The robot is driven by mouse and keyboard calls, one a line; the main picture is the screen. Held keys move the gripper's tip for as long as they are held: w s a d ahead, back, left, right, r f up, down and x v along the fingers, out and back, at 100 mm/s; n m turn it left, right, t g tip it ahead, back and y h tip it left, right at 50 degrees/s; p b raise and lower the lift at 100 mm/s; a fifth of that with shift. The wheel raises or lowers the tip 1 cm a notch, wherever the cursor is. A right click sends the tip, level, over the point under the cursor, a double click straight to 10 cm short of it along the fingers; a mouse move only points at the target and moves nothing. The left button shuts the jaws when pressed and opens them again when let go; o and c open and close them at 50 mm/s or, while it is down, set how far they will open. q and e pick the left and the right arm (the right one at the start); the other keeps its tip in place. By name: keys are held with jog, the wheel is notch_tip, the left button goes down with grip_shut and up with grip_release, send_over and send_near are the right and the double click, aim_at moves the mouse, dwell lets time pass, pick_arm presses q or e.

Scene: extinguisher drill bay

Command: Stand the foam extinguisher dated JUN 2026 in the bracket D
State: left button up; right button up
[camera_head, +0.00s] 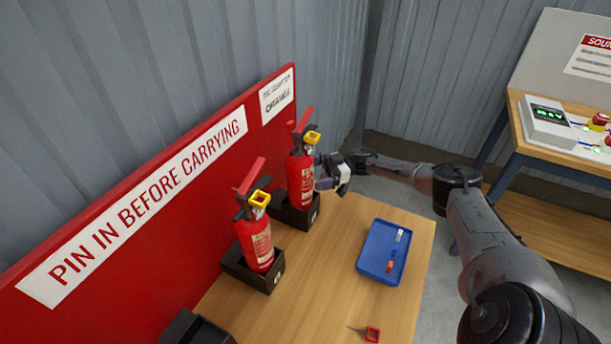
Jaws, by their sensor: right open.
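Two red extinguishers stand upright in dark brackets along the red board: a nearer one (256,245) and a farther one (299,180). Each has a black valve head, a red lever and a yellow square piece at the top. Their dates and types are too small to read. The nearer bracket (262,283) and the farther bracket (298,220) carry small marks that I cannot read. A third dark bracket (193,331) at the bottom edge is partly cut off. My right gripper (322,172) is open at the right side of the farther extinguisher's body. My left gripper is out of view.
A blue tray (367,268) with small white and orange-red items lies on the wooden table (325,285). A red square-ringed pin (372,333) lies near the bottom edge. A bench (540,165) with a control box (548,127) stands at the right.

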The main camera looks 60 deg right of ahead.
pick_arm(q)
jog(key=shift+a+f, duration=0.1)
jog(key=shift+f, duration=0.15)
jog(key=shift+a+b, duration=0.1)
jog(key=shift+b, duration=0.2)
pick_arm(e)
jog(key=v, duration=0.8)
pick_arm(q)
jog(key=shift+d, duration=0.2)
